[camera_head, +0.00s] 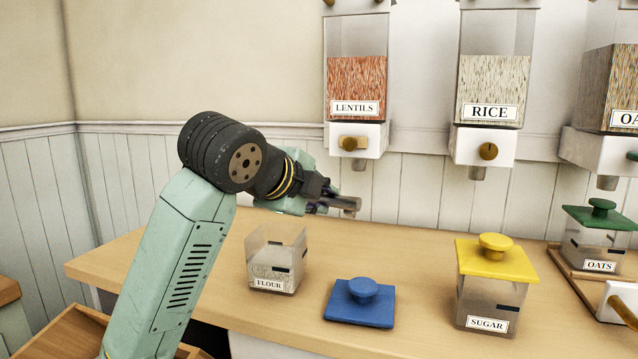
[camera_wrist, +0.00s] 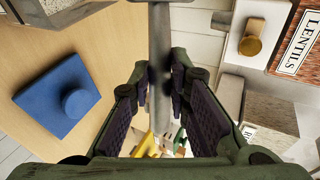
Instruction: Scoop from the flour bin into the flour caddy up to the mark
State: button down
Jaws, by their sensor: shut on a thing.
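The flour caddy (camera_head: 292,240) is a clear, lidless square container labelled FLOUR, standing on the counter. Pale flour shows in its lower part, and a short dark mark is on its right face. I cannot tell the exact level against the mark. My gripper (camera_head: 328,198) is above and to the right of the caddy. It is shut on a grey bar-like handle (camera_wrist: 159,35), probably the scoop's, seen between the fingers in the wrist view. The scoop's bowl is not clearly visible. No flour bin can be made out.
A blue lid (camera_head: 360,304) lies on the counter (camera_head: 400,250) right of the caddy. A yellow-lidded sugar caddy (camera_head: 487,302) and a green-lidded oats caddy (camera_head: 597,243) stand farther right. Lentils (camera_head: 356,90) and rice (camera_head: 492,90) dispensers hang on the wall above.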

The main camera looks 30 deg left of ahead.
notch_tip(320, 180, up, 4)
jog(key=g+p, duration=0.8)
jog(key=p, duration=0.5)
jog(key=shift+f, duration=0.2)
jog(key=shift+r, duration=0.1)
jog(key=shift+r, duration=1.95)
